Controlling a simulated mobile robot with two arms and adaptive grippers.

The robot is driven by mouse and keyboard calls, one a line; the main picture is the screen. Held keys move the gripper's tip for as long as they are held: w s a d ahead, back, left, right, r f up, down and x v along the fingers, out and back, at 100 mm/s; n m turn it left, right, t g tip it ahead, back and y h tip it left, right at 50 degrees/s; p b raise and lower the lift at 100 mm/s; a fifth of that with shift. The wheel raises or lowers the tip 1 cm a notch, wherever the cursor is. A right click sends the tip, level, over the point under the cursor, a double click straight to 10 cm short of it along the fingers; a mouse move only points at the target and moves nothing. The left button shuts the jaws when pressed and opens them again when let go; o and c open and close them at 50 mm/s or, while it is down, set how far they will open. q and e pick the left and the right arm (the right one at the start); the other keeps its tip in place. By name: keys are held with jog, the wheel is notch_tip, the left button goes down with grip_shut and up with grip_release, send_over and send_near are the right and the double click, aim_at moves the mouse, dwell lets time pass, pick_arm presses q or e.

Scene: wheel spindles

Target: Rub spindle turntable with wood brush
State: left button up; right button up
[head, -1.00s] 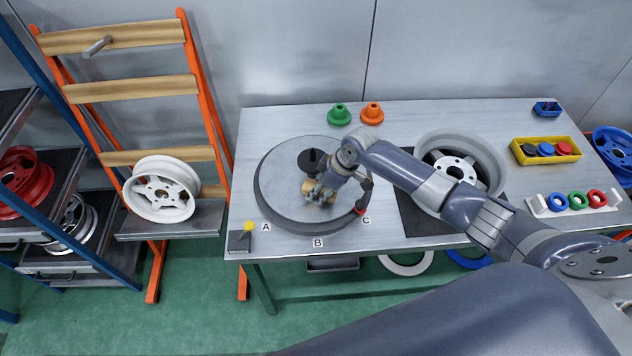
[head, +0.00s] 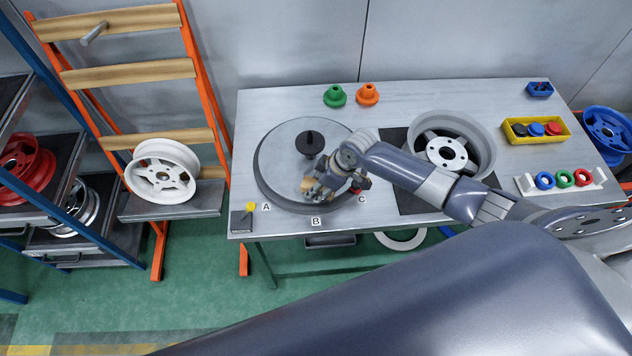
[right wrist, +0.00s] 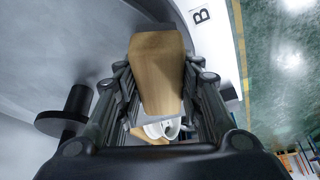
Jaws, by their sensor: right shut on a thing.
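The spindle turntable (head: 275,165) is a round grey disc on the workbench, with a black spindle (head: 310,143) standing at its middle. My right gripper (head: 313,188) is over the front part of the disc, near label B. It is shut on the wood brush (head: 307,184), whose light wooden block shows in the right wrist view (right wrist: 158,75) between the fingers. The underside of the brush is hidden, so I cannot tell whether it touches the disc. The spindle also shows at the left of the right wrist view (right wrist: 70,115). My left gripper is not in view.
A silver wheel (head: 450,150) lies on a dark mat right of the turntable. A yellow-knobbed lever (head: 248,210) is at the front left corner. Green (head: 335,95) and orange (head: 367,94) cones stand behind. A white wheel (head: 162,173) rests on the orange rack.

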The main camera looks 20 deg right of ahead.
aim_at(313, 173)
jog(key=shift+d, duration=0.45)
jog(key=shift+w+d+f, duration=0.1)
jog(key=shift+w, duration=0.05)
jog(key=shift+w+d+f+b, duration=0.1)
jog(key=shift+w+d+b, duration=0.1)
jog(key=shift+w+b, duration=0.75)
jog(key=shift+w+d, duration=0.2)
jog(key=shift+w, duration=0.4)
jog(key=w+b, duration=0.2)
jog(key=shift+w+d+b, duration=0.1)
jog(key=shift+d+b, duration=0.2)
jog(key=shift+d, duration=0.05)
jog(key=shift+w+d, duration=0.15)
jog(key=shift+w, duration=0.4)
